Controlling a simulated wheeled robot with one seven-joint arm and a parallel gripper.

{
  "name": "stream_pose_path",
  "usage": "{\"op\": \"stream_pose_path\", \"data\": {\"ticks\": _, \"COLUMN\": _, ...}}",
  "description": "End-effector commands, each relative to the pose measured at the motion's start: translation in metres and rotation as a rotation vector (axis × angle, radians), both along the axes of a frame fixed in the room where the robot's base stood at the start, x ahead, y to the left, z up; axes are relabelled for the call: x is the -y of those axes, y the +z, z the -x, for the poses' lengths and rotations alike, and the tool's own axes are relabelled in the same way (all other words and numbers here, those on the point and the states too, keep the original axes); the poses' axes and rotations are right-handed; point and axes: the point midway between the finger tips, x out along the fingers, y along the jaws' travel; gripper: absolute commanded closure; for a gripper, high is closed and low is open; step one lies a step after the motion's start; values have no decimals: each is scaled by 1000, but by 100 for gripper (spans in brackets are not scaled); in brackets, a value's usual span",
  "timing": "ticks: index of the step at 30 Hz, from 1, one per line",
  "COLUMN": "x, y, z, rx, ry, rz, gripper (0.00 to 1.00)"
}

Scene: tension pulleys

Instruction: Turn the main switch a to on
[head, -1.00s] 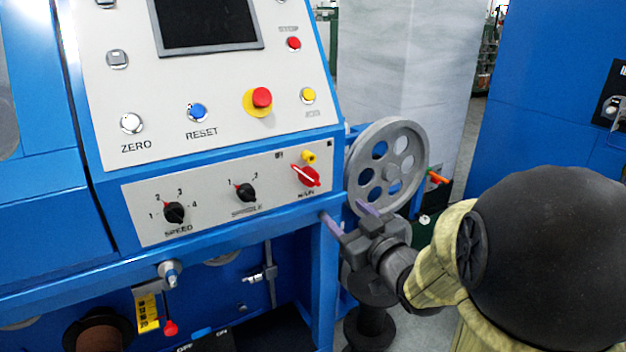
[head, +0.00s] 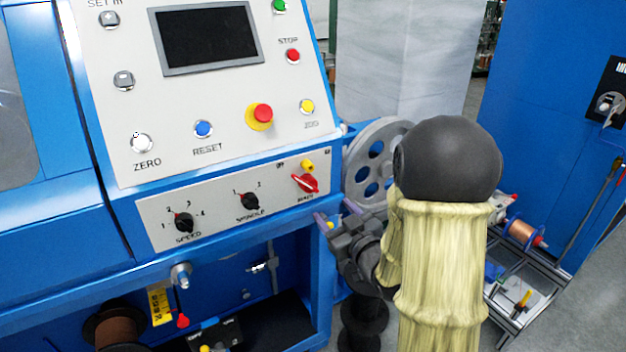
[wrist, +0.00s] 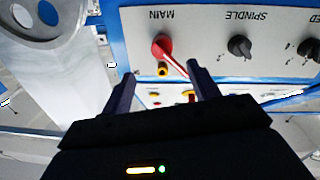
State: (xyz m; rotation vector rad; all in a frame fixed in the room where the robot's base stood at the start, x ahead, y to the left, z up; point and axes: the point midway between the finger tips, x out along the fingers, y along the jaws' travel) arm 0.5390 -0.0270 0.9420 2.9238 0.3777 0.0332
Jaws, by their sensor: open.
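The main switch (head: 305,184) is a red rotary knob with a white pointer line, at the right end of the lower grey panel (head: 225,211). In the head view its pointer slants to the upper left, toward a small label that looks like OFF. In the wrist view the panel appears upside down, and the red knob (wrist: 168,53) shows ahead of and between the fingertips. My gripper (head: 338,213) is open and empty, a little below and right of the switch. Its two dark fingers (wrist: 160,76) also show in the wrist view, apart from the knob.
A yellow button (head: 307,166) sits just above the switch. The spindle knob (head: 249,201) and speed knob (head: 184,222) are to its left. A grey spoked pulley wheel (head: 372,168) stands close behind my gripper. A red emergency button (head: 262,114) is on the upper panel.

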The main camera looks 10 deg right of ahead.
Motion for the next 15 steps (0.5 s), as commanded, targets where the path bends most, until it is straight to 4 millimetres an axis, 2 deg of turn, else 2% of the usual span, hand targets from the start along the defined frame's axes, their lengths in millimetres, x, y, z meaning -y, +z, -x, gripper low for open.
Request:
{"op": "stream_pose_path", "data": {"ticks": 3, "x": -10, "y": 3, "z": -23, "rx": 3, "ry": 9, "rz": 0, "gripper": 40}}
{"op": "stream_pose_path", "data": {"ticks": 15, "x": -24, "y": 3, "z": -90, "rx": 3, "ry": 2, "rz": -1, "gripper": 40}}
